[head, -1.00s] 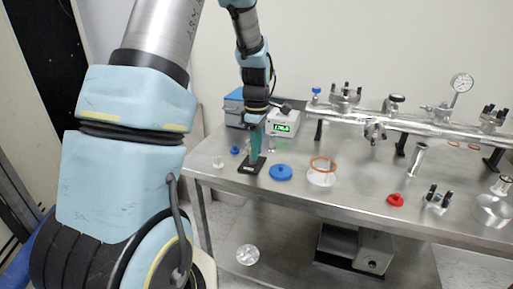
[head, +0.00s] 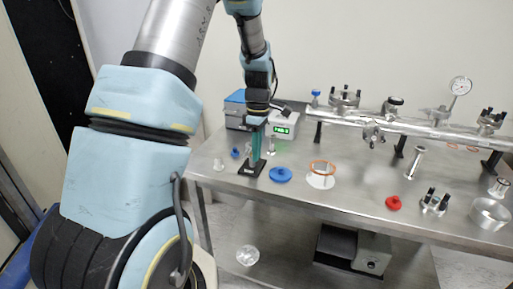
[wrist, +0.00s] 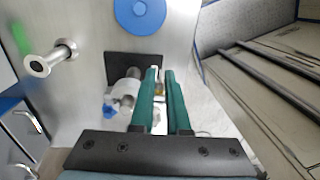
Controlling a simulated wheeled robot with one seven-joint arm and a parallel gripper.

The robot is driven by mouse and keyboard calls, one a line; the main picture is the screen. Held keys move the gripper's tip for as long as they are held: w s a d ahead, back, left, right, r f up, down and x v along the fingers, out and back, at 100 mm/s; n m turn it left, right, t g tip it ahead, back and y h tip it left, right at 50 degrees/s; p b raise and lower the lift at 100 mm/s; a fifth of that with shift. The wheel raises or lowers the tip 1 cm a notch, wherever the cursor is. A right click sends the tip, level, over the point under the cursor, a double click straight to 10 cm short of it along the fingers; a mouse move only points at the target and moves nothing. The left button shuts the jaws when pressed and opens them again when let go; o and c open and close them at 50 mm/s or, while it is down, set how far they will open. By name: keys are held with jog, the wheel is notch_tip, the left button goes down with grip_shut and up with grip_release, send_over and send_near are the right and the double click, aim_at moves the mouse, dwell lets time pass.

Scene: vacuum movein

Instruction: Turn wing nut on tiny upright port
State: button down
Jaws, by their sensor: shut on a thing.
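My gripper (head: 255,160) points down over a small black base plate (head: 243,168) at the left part of the steel bench. In the wrist view its two green fingers (wrist: 160,76) are closed together with a small brassy piece (wrist: 158,88) between them, which I take to be the wing nut on the tiny upright port. The fingers hide most of the nut and port. The black plate (wrist: 120,62) shows behind them. A silver cylindrical fitting with a blue part (wrist: 109,106) is just left of the fingers.
A blue disc (head: 281,174) lies right of the plate, then an orange ring on a white piece (head: 321,179). A box with a green display (head: 283,126) stands behind. A silver pipe assembly (head: 410,128) runs along the back. A red knob (head: 393,203) lies at front right.

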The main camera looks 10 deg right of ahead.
jog(key=shift+w+d+r+g+y+p, duration=0.1)
jog(key=shift+r+g+y+p, duration=0.1)
jog(key=shift+g+y+p, duration=0.5)
jog(key=shift+f+g+p, duration=0.15)
jog(key=shift+g+p, duration=0.15)
jog(key=shift+p, duration=0.3)
jog(key=c, duration=1.2)
grip_release()
jog(key=shift+o, duration=0.2)
jog(key=b+v, duration=0.2)
jog(key=v, duration=0.8)
jog(key=shift+r+b, duration=0.35)
jog(key=shift+b, duration=0.05)
jog(key=shift+o, duration=0.3)
jog(key=shift+w, duration=0.15)
